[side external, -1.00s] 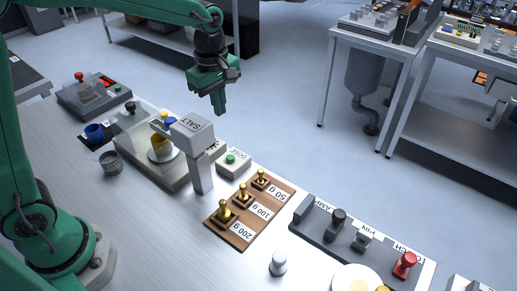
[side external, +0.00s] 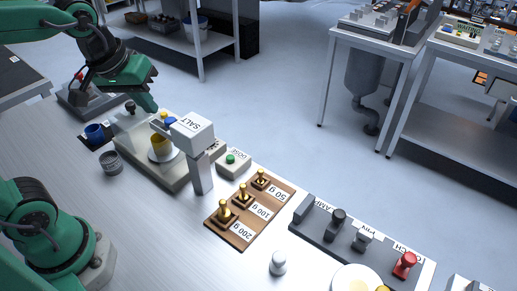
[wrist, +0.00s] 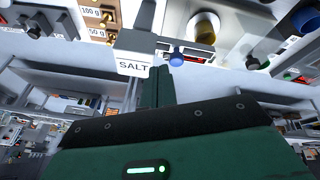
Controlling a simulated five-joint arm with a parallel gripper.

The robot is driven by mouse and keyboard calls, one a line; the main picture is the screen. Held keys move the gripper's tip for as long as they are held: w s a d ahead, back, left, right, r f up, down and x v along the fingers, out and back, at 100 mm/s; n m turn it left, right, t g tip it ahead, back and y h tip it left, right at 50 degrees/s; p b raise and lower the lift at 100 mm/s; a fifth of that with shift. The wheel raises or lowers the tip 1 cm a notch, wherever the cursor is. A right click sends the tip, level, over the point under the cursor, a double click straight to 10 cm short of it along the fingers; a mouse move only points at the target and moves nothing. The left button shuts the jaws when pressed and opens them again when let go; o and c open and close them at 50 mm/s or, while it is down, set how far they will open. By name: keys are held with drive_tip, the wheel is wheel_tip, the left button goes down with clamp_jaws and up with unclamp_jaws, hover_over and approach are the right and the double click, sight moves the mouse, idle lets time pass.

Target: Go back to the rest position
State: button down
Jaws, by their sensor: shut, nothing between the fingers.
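My green gripper (side external: 149,102) is shut and empty. It hangs in the air at the upper left of the side external view, in front of the red-knobbed device there. In the wrist view its fingers (wrist: 158,88) show together, close to the salt hopper (wrist: 136,52) in the picture. The grey-white salt hopper (side external: 190,134), labelled SALT, stands on its post in the side external view, right of and below the gripper. A yellow cup (side external: 161,144) stands on the scale beside the hopper.
A dose button box (side external: 233,164) and a wooden weight board (side external: 250,210) with brass weights stand right of the hopper. A blue cup (side external: 95,132) and a grey ring-like pot (side external: 111,162) are at left.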

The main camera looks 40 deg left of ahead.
drive_tip(key=shift+s+a+f+m+t, duration=0.2)
drive_tip(key=shift+s+m+t, duration=0.05)
drive_tip(key=shift+s+m, duration=0.55)
drive_tip(key=shift+s+a+f+m+t, duration=0.15)
drive_tip(key=shift+s+m+t, duration=0.05)
drive_tip(key=shift+s+m, duration=0.65)
drive_tip(key=shift+s+a+f+m+t, duration=0.25)
drive_tip(key=shift+s+m, duration=0.4)
drive_tip(key=shift+s, duration=0.25)
drive_tip(key=c, duration=2.1)
unclamp_jaws()
